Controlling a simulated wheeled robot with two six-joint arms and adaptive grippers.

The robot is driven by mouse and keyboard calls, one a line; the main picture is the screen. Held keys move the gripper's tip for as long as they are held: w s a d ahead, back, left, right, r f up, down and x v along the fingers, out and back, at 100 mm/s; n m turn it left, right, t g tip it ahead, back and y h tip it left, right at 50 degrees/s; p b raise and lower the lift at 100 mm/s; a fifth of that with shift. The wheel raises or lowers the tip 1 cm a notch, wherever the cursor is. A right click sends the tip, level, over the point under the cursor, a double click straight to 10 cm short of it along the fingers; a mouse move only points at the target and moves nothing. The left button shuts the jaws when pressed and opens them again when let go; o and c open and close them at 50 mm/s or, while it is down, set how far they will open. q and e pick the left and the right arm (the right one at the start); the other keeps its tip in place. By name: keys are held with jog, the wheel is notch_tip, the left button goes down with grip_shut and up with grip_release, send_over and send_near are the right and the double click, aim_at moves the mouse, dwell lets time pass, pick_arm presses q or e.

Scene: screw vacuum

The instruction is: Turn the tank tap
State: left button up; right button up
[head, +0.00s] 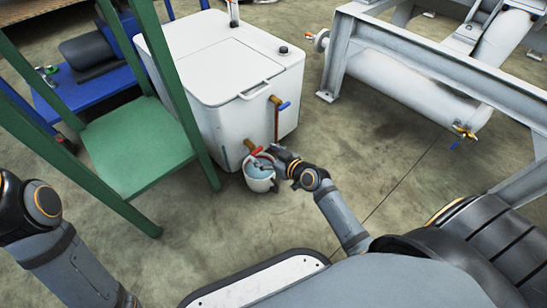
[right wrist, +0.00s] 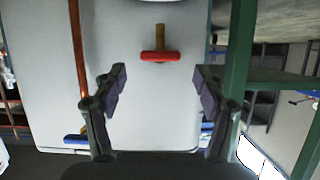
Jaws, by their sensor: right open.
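The white tank (head: 228,75) stands upright at the upper middle of the head view. Its red-handled tap (head: 256,151) sits low on the front face; in the right wrist view, which looks upside down, the red handle (right wrist: 159,57) lies crosswise on a brass stem. My right gripper (head: 275,158) is beside this tap in the head view. In the right wrist view the open fingers (right wrist: 160,78) stand to either side of the red handle, apart from it, with nothing between them. My left gripper is out of view; only its arm shows at left.
A white bucket (head: 261,183) stands on the floor under the red tap. A blue-handled tap (head: 284,106) and a copper pipe (head: 276,125) are on the tank to the right. A green stand (head: 140,143) is close on the left. The floor to the right is clear up to a grey steel frame (head: 345,50).

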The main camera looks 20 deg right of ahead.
jog(key=v, duration=0.6)
jog(key=shift+s, duration=0.15)
jog(key=shift+r, duration=0.1)
